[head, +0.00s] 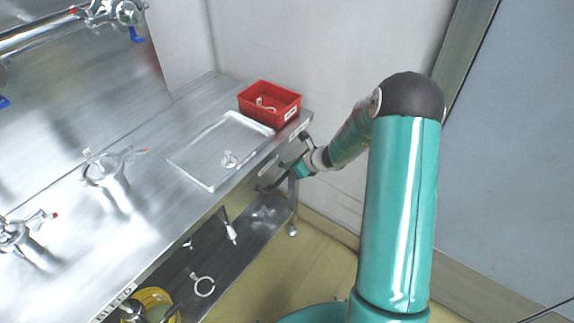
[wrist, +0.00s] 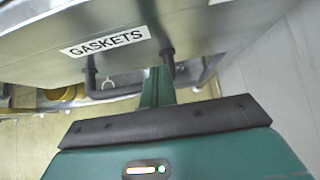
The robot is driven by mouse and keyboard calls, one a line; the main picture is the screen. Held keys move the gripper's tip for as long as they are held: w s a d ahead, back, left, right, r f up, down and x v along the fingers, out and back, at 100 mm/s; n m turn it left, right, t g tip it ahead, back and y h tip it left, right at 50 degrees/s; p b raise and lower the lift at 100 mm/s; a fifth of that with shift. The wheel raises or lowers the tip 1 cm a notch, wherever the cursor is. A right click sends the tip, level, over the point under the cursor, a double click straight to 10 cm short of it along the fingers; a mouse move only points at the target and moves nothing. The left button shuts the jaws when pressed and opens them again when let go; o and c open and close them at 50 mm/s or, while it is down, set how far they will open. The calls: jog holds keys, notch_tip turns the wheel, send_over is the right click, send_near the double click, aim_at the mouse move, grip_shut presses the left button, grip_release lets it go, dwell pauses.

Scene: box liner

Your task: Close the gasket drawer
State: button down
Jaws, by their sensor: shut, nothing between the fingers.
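The gasket drawer front (wrist: 60,25) is bare steel with a white GASKETS label in the wrist view. Its dark handle (wrist: 168,62) hangs below the label, with two posts showing. My gripper (wrist: 158,85) is shut and empty, its green finger pointing up at the handle close to the right post. I cannot tell whether it touches. In the head view my gripper (head: 272,186) is small at the right end of the bench, by the bench front. How far the drawer stands out is not clear, and its inside is hidden.
The steel bench (head: 150,210) carries a clear tray (head: 205,150) and a red bin (head: 262,92) at its right end. Valve fittings (head: 105,172) stand to the left. A lower shelf (head: 215,255) holds a ring clamp (head: 203,286) and a yellow coil (head: 155,296). The floor right of it is clear.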

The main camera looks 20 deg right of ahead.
jog(key=d+f+v, duration=0.1)
jog(key=v, duration=1)
jog(key=s+a+r+n+g, duration=0.1)
jog(key=s+a+r+n, duration=0.45)
jog(key=r+n, duration=0.2)
jog(key=s+a+r+n+g, duration=0.2)
jog(key=s+a+r+n, duration=0.35)
jog(key=r, duration=0.25)
jog(key=s+r+n+h, duration=0.3)
jog(key=s+r+n, duration=0.2)
jog(key=s+n, duration=0.2)
jog(key=s+r+n+t+h, duration=0.1)
jog(key=s+r+n+h, duration=0.2)
jog(key=s+r+n, duration=0.2)
jog(key=s+n, duration=0.3)
jog(key=s, duration=0.2)
jog(key=shift+s+a, duration=0.4)
